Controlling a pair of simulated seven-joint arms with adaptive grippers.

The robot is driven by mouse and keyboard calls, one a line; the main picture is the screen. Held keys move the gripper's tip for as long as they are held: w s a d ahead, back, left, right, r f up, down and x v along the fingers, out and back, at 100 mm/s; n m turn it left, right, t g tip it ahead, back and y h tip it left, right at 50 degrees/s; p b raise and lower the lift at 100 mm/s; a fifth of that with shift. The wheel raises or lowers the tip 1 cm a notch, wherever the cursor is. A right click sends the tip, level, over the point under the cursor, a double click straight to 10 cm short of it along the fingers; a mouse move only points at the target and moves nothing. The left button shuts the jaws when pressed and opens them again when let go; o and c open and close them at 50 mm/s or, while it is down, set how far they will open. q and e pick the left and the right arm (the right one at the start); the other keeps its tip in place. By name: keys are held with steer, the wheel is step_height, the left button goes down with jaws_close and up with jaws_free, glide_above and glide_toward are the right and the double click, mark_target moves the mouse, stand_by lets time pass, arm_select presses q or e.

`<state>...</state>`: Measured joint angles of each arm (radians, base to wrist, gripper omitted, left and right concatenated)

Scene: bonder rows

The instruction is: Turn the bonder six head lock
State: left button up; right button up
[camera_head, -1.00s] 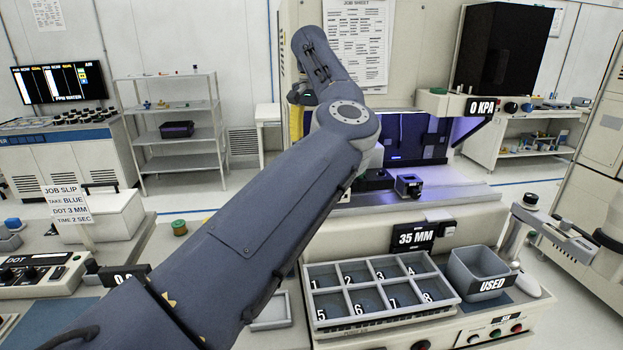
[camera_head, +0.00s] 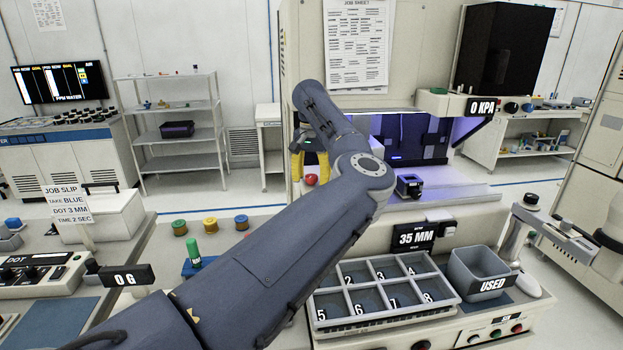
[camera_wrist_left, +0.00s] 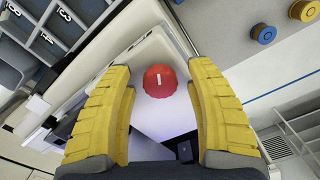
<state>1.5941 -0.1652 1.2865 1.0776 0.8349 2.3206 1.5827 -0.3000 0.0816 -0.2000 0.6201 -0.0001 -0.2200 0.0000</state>
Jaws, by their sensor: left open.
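A round red knob (camera_head: 311,179) sits low at the left side of the cream machine with the purple-lit bay; I see no label naming it as the head lock. My left gripper (camera_head: 310,171) is just above it, with yellow fingers spread and pointing down. In the left wrist view, the red knob (camera_wrist_left: 159,82) carries a short white mark and lies between the open fingers, clear of both. Whether the tips reach down to its level cannot be told. My right gripper is in neither current view.
A numbered tray (camera_head: 385,318) and a grey USED bin (camera_head: 479,272) stand in front of the machine. A black block (camera_head: 409,186) sits on its ledge.

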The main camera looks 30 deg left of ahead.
arm_select(q)
steer(key=shift+c, duration=0.3)
jaws_close()
